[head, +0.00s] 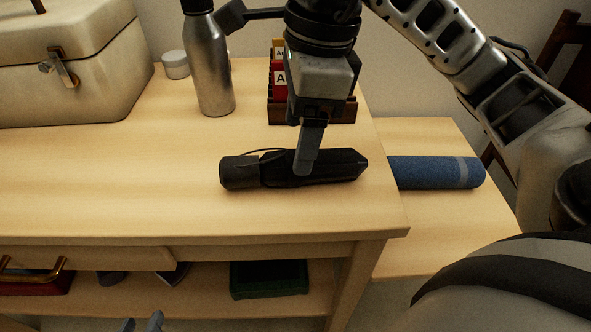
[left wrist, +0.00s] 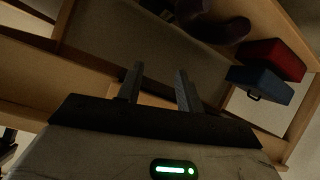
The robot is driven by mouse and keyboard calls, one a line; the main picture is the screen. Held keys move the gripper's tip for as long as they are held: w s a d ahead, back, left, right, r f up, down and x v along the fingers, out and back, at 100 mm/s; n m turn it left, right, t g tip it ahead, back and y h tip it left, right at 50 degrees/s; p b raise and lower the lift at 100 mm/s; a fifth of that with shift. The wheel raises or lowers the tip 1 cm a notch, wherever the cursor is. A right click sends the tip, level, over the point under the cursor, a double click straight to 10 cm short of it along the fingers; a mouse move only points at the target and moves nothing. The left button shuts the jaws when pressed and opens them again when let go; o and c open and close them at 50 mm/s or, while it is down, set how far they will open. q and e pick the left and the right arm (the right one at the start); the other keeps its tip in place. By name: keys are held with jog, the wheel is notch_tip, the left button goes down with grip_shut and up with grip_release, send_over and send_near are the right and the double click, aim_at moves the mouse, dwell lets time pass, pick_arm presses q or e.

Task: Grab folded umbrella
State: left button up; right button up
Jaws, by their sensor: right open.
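The folded black umbrella (head: 336,166) lies on its side across the tabletop near the front right, with a thin strap loop at its handle end. My right gripper (head: 306,160) points down over the umbrella's middle. One finger hangs in front of the umbrella; the other finger is hidden, so I cannot tell whether either touches it. My left gripper (head: 142,325) shows only its fingertips at the bottom edge, below the tabletop. In the left wrist view its two fingers (left wrist: 157,88) are apart with nothing between them.
A metal bottle (head: 209,65), a wooden holder with red items (head: 279,85) and a beige case (head: 75,65) stand behind. A blue roll (head: 430,172) lies on a lower surface at right. A green box (head: 268,279) sits on the shelf below.

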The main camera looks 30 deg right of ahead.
notch_tip(320, 180, down, 4)
jog(key=shift+w+f+b, duration=0.1)
jog(key=shift+f+b, duration=0.05)
jog(key=shift+b, duration=0.7)
jog(key=shift+a+f, duration=0.1)
jog(key=shift+f, duration=0.2)
pick_arm(q)
jog(key=shift+d+r+t+h, duration=0.2)
jog(key=shift+r+t, duration=0.05)
jog(key=shift+r, duration=0.2)
jog(key=shift+d+r+t+h, duration=0.2)
jog(key=shift+r+t, duration=0.05)
jog(key=shift+r, duration=0.15)
pick_arm(e)
jog(key=c, duration=1.3)
pick_arm(q)
jog(key=shift+a+f, duration=0.1)
jog(key=shift+f, duration=0.05)
pick_arm(e)
jog(key=shift+r, duration=0.1)
